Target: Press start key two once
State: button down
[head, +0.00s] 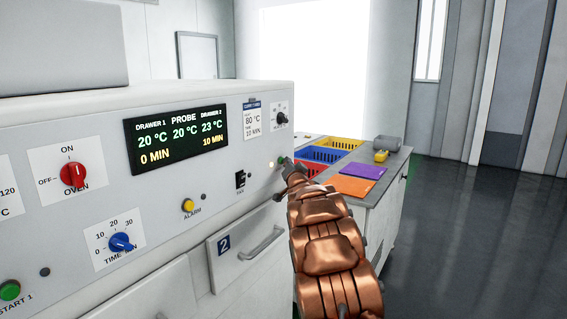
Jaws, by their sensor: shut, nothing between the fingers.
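The oven's white control panel (225,180) fills the left of the head view. My copper arm reaches up from the bottom right, and my gripper (289,168) is at the panel's right end, small and dark. It is shut with nothing in it. A small green spot (282,161) shows right at the gripper's tip and looks like a green key, mostly hidden by the gripper. Its label is hidden, and I cannot tell if the tip touches it. A green key labelled START 1 (10,290) is at the far lower left.
The display (176,138) reads drawer 2 at 23 °C, 10 MIN. A black rocker switch (240,180), a yellow alarm button (188,205) and the drawer 2 handle (262,245) lie left of my arm. A side table (398,160) with coloured bins stands behind it. Floor at right is clear.

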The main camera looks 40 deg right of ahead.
jog(key=shift+r, duration=0.1)
dwell(0.4)
jog(key=shift+s+d+p, duration=0.2)
jog(key=shift+s+p, duration=0.4)
jog(key=shift+s, duration=0.15)
jog(key=shift+s, duration=0.1)
jog(key=s, duration=0.1)
jog(key=s+d+p, duration=0.1)
jog(key=s, duration=0.1)
jog(key=s+p, duration=0.1)
jog(key=shift+s+d, duration=0.25)
jog(key=shift+s, duration=0.05)
dwell(0.7)
